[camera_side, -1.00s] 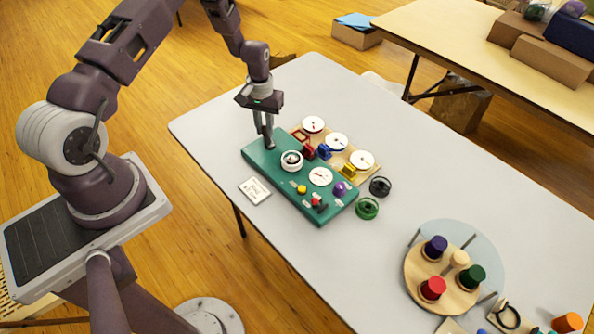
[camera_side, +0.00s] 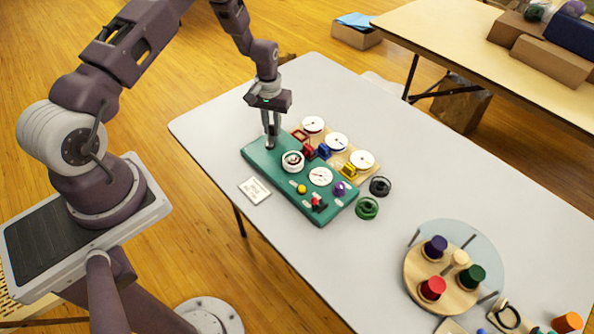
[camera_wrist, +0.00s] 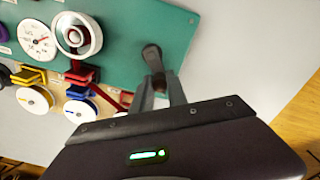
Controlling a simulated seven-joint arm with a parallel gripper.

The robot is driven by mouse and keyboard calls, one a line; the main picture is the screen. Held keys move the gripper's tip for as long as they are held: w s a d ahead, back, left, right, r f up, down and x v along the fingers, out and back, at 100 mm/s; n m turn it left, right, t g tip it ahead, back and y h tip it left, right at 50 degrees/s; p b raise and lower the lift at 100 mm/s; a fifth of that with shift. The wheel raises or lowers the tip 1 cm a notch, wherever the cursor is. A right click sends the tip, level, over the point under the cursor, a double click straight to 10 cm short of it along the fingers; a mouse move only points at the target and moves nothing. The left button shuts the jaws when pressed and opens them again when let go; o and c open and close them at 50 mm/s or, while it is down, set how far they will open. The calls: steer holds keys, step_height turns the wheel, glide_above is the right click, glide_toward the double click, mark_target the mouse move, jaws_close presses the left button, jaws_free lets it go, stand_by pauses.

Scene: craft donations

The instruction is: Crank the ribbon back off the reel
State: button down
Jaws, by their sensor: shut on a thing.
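The green board (camera_side: 262,164) lies on the grey table. The white-rimmed reel (camera_side: 292,161) is on it and shows in the wrist view (camera_wrist: 77,35), with a dark red strip running from it toward a red block (camera_wrist: 82,72). My gripper (camera_side: 271,146) points down at the board's left end, beside the reel. In the wrist view my gripper (camera_wrist: 160,90) is shut on a dark, round-ended crank handle (camera_wrist: 152,54). The handle's lower part is hidden by the fingers. A white dial (camera_side: 321,176) sits right of the reel.
A tan board behind carries several white discs (camera_side: 336,142) with red, blue and yellow fittings. Black (camera_side: 380,186) and green (camera_side: 367,208) spools stand to the right. A small label card (camera_side: 254,191) lies in front. A round wooden stand (camera_side: 420,277) holds coloured spools.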

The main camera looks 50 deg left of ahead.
steer(key=shift+w+d, duration=0.3)
steer(key=shift+d, duration=0.4)
steer(key=shift+d, duration=0.9)
steer(key=c, duration=1.4)
jaws_free()
steer(key=shift+r, duration=3.75)
